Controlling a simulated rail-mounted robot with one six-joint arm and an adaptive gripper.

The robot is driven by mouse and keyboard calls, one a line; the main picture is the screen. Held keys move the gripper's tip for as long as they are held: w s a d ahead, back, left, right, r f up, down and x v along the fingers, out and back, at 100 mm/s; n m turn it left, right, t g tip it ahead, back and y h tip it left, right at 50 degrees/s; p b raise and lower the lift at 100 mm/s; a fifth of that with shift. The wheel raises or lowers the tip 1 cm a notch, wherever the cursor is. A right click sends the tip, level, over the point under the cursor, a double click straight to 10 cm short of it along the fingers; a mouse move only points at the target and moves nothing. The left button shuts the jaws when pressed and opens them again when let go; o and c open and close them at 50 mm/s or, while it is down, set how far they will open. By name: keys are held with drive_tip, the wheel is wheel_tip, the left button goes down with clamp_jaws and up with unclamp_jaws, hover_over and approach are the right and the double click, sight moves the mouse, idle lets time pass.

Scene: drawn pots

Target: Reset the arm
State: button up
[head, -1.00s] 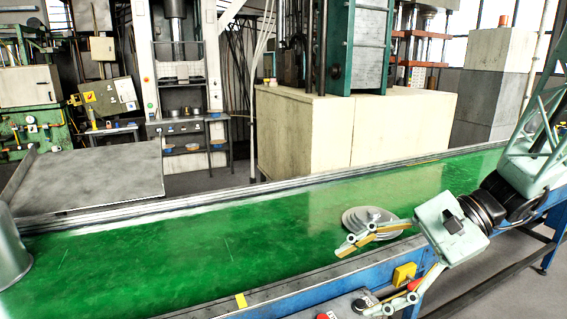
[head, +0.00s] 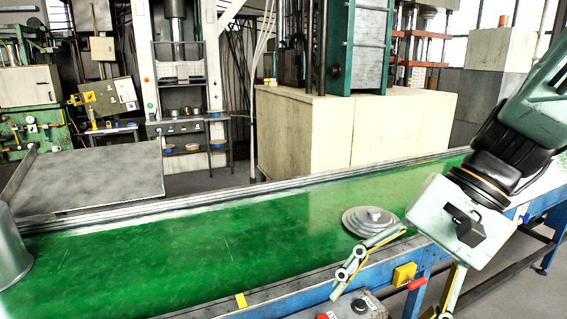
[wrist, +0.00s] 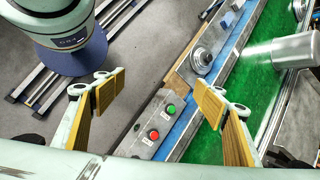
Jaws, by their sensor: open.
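My gripper (head: 395,292) is at the lower right in the head view, tilted downward beside the belt's near edge. Its fingers are wide apart with nothing between them; it also shows open in the wrist view (wrist: 160,96). A grey stepped lid with a small knob (head: 369,219) lies on the green belt, behind the left finger, which overlaps its lower edge in the picture. A grey metal pot (head: 12,255) stands on the belt at the far left, cut by the frame edge. A metal cylinder (wrist: 285,52) shows at the right in the wrist view.
The green conveyor belt (head: 200,248) is clear between pot and lid. A control box with red and green buttons (wrist: 160,122) sits at its near side, below my gripper. A grey plate (head: 95,175) lies beyond the belt; machines stand behind.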

drive_tip(key=s+d+r+n+t+h, duration=0.5)
drive_tip(key=s+d+r+n+h, duration=0.1)
drive_tip(key=s, duration=0.4)
drive_tip(key=shift+d+r, duration=0.3)
drive_tip(key=shift+r, duration=0.05)
idle(0.6)
drive_tip(key=shift+s+a, duration=0.1)
